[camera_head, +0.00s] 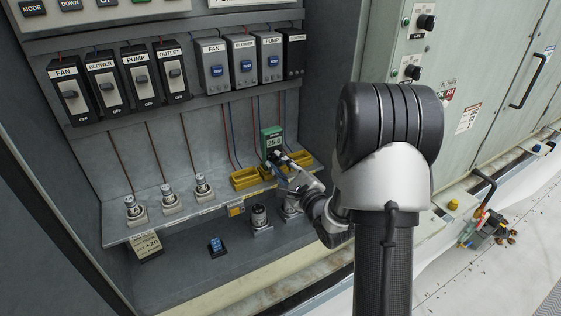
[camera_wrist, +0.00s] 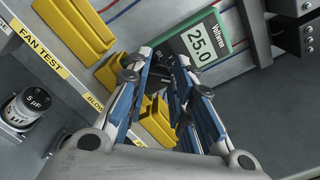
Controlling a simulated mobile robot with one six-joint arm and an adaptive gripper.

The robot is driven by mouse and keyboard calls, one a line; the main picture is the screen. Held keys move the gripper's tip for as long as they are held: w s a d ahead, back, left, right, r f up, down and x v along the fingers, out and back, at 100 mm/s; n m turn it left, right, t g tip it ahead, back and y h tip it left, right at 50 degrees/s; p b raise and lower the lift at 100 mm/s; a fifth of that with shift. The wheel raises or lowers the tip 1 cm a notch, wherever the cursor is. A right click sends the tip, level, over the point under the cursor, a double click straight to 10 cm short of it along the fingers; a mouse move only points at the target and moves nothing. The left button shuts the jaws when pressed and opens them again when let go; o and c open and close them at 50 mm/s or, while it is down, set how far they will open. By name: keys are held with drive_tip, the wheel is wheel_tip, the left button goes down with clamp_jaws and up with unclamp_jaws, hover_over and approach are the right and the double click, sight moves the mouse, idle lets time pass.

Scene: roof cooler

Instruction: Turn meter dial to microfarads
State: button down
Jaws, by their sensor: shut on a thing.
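The green meter (camera_head: 271,137) stands at the back of the shelf, between yellow holders. My gripper (camera_head: 284,160) is at the lower front of the meter, shut on the dark dial (camera_wrist: 177,82). In the wrist view the blue-lined fingers (camera_wrist: 168,75) lie on either side of the dial. The dial's pointer and markings are mostly hidden by the fingers, so I cannot tell its setting.
Yellow holders (camera_head: 245,178) flank the meter closely. Capacitors (camera_head: 202,186) stand on the shelf to the left, and a dark cylinder (camera_head: 259,217) stands below the shelf edge. Rows of black switches (camera_head: 70,92) are above. The shelf's front edge carries labels, including FAN TEST (camera_wrist: 38,52).

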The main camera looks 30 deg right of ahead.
drive_tip(key=shift+m+p, duration=0.5)
drive_tip(key=shift+m, duration=0.7)
drive_tip(key=c, duration=1.4)
unclamp_jaws()
drive_tip(key=s, duration=0.7)
drive_tip(key=shift+s+d, duration=0.15)
drive_tip(key=shift+s, duration=0.1)
